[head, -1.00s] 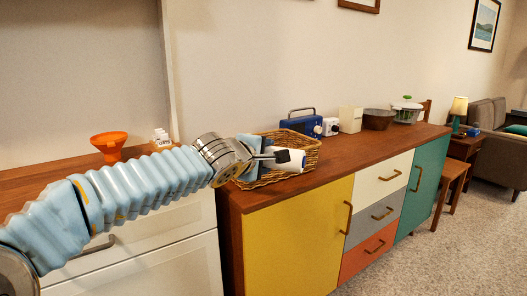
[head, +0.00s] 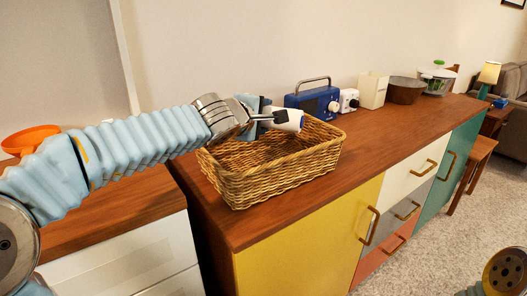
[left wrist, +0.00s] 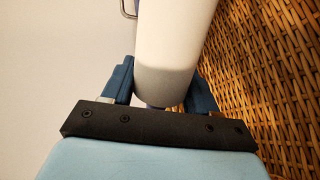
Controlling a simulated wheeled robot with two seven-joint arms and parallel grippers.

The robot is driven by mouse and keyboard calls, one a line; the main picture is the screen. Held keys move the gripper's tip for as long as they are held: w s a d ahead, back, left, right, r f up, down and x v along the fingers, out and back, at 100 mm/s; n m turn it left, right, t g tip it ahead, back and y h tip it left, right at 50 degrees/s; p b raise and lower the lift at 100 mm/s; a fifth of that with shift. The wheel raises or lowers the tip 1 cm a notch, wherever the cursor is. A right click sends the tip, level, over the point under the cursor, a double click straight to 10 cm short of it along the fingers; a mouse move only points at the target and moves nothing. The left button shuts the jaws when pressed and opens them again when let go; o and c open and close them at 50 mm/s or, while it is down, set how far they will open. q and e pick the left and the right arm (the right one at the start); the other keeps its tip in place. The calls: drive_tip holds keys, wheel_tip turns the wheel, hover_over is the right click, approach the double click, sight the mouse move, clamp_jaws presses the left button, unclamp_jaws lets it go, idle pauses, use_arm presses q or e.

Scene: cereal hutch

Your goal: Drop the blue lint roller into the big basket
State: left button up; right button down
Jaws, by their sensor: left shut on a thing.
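The lint roller (head: 293,120) shows as a white cylinder in the head view, held over the back part of the big wicker basket (head: 262,183). My left gripper (head: 279,117) is shut on it. In the left wrist view the white roller (left wrist: 175,45) sits between the two blue fingers, and the basket's weave (left wrist: 270,80) fills the right side. Most of the roller's blue part is hidden. The basket is open at the top, and I see no contents in the part of its inside that shows. My right gripper is not in view.
The basket stands on a wooden sideboard top (head: 220,225). Behind it to the right are a blue radio (head: 318,103), a white device (head: 348,100), a cream canister (head: 372,92) and a dark bowl (head: 405,92). An orange funnel-like object (head: 30,138) stands at left.

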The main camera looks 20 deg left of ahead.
use_arm(q)
wheel_tip(320, 180, down, 3)
drive_tip(key=shift+b, duration=0.8)
drive_tip(key=shift+f+b, duration=0.35)
drive_tip(key=shift+b, duration=0.25)
drive_tip(key=o, duration=1.2)
drive_tip(key=p+v, duration=0.3)
drive_tip(key=v, duration=1.1)
